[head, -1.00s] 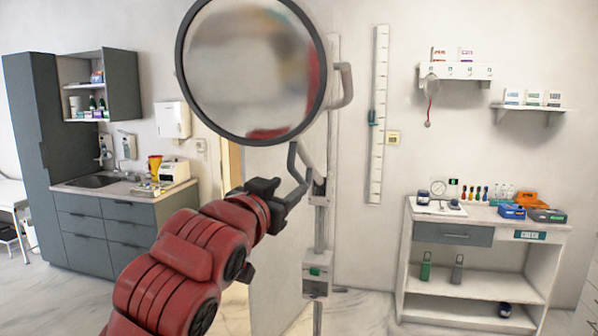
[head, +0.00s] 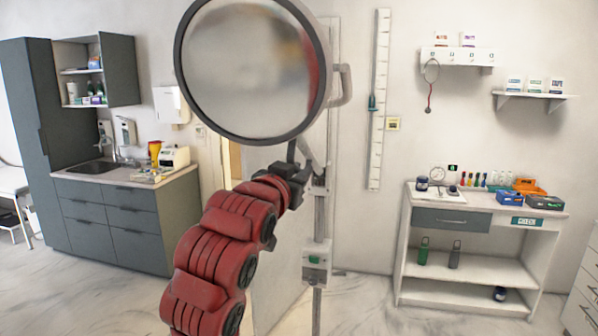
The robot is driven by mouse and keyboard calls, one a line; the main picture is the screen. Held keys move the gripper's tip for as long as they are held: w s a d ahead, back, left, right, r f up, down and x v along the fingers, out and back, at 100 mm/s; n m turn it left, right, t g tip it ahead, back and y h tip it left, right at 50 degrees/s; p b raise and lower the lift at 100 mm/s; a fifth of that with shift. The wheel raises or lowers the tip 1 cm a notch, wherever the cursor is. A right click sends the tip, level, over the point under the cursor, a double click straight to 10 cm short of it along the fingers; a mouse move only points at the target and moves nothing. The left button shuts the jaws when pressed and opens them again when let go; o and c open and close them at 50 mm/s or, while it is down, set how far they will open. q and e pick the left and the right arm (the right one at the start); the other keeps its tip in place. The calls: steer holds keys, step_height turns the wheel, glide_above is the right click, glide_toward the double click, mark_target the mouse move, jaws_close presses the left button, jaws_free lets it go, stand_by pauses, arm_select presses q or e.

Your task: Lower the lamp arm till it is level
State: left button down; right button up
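The lamp's large round head (head: 250,70) fills the top middle, with a dark rim, a blurry reflective face and a grey handle (head: 343,85) on its right. Below it a dark bent bar (head: 292,151) and a short grey arm piece (head: 312,160) run to the upright post (head: 319,225). A bracket with a green patch (head: 315,260) sits lower on the post.
A sink counter (head: 125,215) stands at the left. A white shelf unit (head: 480,250) with small items stands at the right, below wall shelves (head: 535,96). Floor between the post and the shelf unit is clear.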

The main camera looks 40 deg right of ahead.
jaws_close()
steer(key=shift+f, duration=0.1)
stand_by(1.0)
steer(key=shift+f+b, duration=0.2)
steer(key=shift+b, duration=0.15)
step_height(320, 180, down, 13)
steer(key=t+h+b, duration=0.3)
steer(key=h+b, duration=0.2)
steer(key=b, duration=1.7)
steer(key=shift+a+r+m, duration=0.15)
steer(key=shift+r+m, duration=0.05)
steer(key=shift+m, duration=0.2)
steer(key=shift+s, duration=0.1)
steer(key=o, duration=0.6)
jaws_free()
